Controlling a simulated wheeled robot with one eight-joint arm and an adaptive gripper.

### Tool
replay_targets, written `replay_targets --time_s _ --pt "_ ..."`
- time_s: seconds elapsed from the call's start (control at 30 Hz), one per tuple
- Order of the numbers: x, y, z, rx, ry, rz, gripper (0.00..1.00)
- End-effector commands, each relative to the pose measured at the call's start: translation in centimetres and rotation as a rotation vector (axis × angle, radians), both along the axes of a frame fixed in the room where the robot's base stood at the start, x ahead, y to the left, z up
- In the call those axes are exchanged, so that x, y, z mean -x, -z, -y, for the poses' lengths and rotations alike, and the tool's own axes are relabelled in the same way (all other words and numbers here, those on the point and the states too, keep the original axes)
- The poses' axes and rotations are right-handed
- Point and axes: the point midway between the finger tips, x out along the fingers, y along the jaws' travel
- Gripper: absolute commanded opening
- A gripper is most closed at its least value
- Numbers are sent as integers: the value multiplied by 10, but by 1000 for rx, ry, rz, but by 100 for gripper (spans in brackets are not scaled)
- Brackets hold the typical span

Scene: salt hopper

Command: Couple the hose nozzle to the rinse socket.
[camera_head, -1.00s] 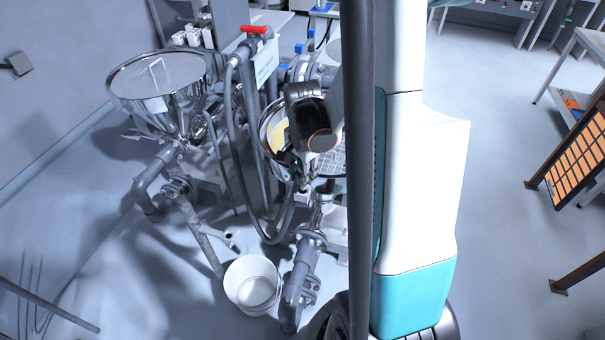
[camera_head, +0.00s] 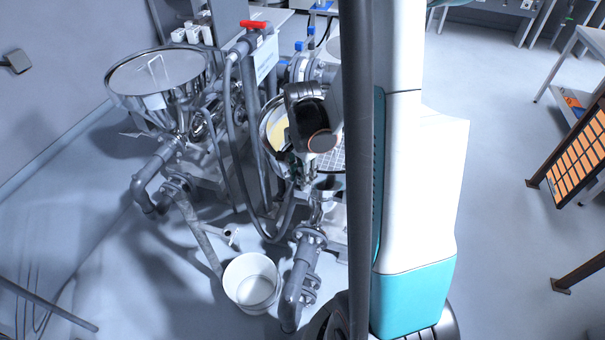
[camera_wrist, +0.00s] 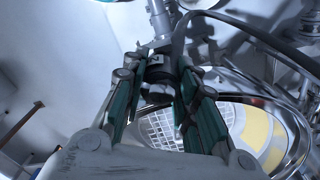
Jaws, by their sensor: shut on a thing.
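My gripper (camera_wrist: 162,95) is in the middle of the wrist view, its green-lined fingers shut on the dark hose nozzle (camera_wrist: 158,72). The grey hose (camera_wrist: 235,27) runs from there to the upper right. In the head view my gripper (camera_head: 290,172) is over the near edge of a round hopper, partly hidden by my own wrist. The hose (camera_head: 240,180) hangs in a long loop from the red-handled valve and rises to the gripper. A short open stub (camera_head: 231,234) on the leaning pipe may be the rinse socket; I cannot tell for sure. The nozzle is apart from it.
A steel hopper (camera_head: 160,80) stands at left. The near hopper (camera_head: 268,150) has a grid and yellowish contents. A white bucket (camera_head: 251,282) stands on the floor beside a flanged pipe (camera_head: 298,280). An orange rack (camera_head: 577,165) is at right. Floor at lower left is mostly clear.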

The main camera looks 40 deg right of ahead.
Motion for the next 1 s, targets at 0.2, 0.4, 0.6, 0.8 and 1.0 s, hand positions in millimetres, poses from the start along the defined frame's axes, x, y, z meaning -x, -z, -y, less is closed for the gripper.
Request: replay_targets --time_s 0.2,0.4,0.6,0.8,1.0 --pt "0 5 0 0 0 0 0" --pt "0 8 0 0 0 0 0" --pt "0 12 0 0 0 0 0" --pt "0 16 0 0 0 0 0" --pt "0 18 0 0 0 0 0"
